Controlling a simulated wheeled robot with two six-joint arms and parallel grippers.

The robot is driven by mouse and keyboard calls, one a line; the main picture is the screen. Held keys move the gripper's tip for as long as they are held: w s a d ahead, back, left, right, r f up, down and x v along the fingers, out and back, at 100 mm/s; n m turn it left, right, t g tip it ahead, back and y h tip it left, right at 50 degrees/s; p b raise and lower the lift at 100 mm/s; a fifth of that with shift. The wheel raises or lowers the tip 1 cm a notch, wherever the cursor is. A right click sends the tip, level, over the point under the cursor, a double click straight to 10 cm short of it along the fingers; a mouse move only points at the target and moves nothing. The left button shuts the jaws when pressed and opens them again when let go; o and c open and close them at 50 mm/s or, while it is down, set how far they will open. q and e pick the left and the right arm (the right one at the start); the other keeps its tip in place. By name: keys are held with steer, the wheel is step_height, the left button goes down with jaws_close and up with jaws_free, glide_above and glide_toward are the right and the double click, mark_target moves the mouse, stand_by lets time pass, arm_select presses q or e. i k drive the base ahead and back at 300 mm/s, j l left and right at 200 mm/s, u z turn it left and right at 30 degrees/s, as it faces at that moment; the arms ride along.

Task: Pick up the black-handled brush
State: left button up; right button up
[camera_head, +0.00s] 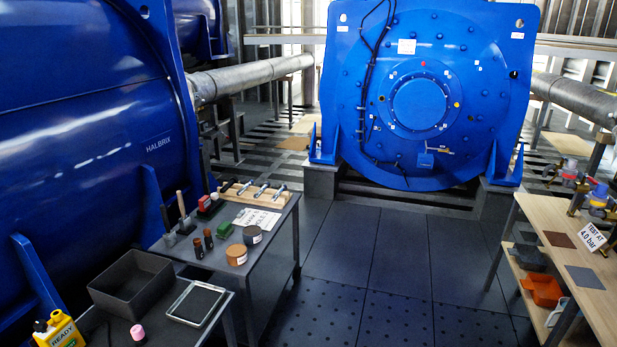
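On the grey table at the left, two upright tools stand side by side near the back left edge. One has a dark, thin handle (165,217) above a grey block-like lower part, and it looks like the black-handled brush, though it is too small to be sure. The other has a pale wooden handle (181,203) above a similar grey part. Neither of my grippers is in view, and nothing is seen touching these tools.
The grey table (262,262) also holds a wooden rack (250,197) with metal tools, a lettered card (257,218), and several small tins and bottles. A dark open box (130,282) and a tray (197,303) are nearer. A wooden bench (548,216) stands right; the floor between is clear.

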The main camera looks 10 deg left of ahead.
mark_target(162, 207)
steer(key=i+u, duration=0.2)
steer(key=i, duration=0.25)
steer(key=i+l+u, duration=0.2)
steer(key=i, duration=0.2)
steer(key=i+l+u, duration=0.25)
steer(key=i, duration=0.15)
steer(key=u, duration=0.4)
steer(key=i+l+u, duration=0.1)
steer(key=l+u, duration=0.65)
steer(key=l, duration=0.2)
steer(key=l+u, duration=0.4)
steer(key=k+l+u, duration=0.15)
steer(key=l+u, duration=0.2)
steer(key=l, duration=0.2)
